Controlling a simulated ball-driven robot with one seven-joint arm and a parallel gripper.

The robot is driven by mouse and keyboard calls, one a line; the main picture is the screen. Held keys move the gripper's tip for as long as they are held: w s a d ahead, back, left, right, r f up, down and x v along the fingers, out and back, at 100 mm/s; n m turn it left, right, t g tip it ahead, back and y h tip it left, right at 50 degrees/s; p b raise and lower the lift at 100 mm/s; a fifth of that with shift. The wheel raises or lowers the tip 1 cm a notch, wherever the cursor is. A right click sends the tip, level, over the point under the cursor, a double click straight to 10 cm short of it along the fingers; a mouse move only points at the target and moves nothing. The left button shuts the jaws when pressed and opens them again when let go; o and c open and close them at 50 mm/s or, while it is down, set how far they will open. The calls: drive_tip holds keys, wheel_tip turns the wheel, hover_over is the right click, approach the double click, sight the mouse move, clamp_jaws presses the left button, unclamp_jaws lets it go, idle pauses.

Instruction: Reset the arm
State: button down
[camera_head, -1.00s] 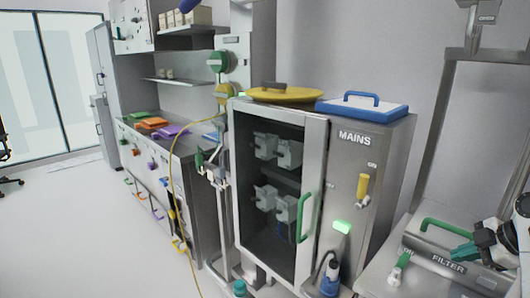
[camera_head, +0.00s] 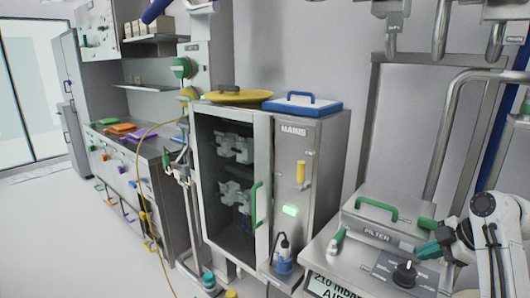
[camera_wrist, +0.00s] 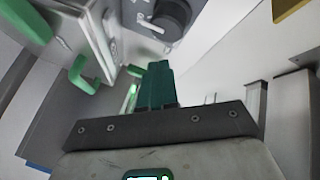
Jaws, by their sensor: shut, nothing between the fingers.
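My gripper (camera_head: 430,248) shows at the lower right of the head view, at the end of my white arm. Its green fingers are together with nothing between them, in front of the filter box. In the wrist view the shut green fingers (camera_wrist: 156,85) stand upright in the middle, above the dark gripper body. The fingers look apart from the things around them, though depth is hard to judge.
The filter box (camera_head: 376,235) with a green handle (camera_head: 377,206) and black knob (camera_head: 405,273) is close to my gripper. A MAINS cabinet (camera_head: 318,150) stands left of it, bearing a blue lid (camera_head: 302,107) and a yellow lid (camera_head: 232,97). Open floor (camera_head: 70,240) lies at far left.

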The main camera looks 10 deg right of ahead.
drive_tip(key=s+a+f+m+g+h, duration=0.1)
drive_tip(key=s+a+f+m, duration=0.35)
drive_tip(key=a+f, duration=0.4)
drive_tip(key=s+a+f+m, duration=0.3)
drive_tip(key=s+a+f, duration=0.25)
drive_tip(key=a, duration=0.55)
drive_tip(key=s+a+f+m+h, duration=0.1)
drive_tip(key=s+a+m, duration=0.2)
drive_tip(key=s, duration=0.4)
drive_tip(key=s+a+f+m+h, duration=0.1)
drive_tip(key=s+a+m, duration=0.15)
drive_tip(key=s, duration=0.45)
drive_tip(key=s+d+f+g, duration=0.1)
drive_tip(key=s+f+g, duration=0.3)
drive_tip(key=s, duration=0.6)
wheel_tip(320, 180, down, 2)
drive_tip(key=shift+d+f+m+g, duration=0.25)
drive_tip(key=shift+d+m+g, duration=0.05)
drive_tip(key=shift+d+m, duration=0.1)
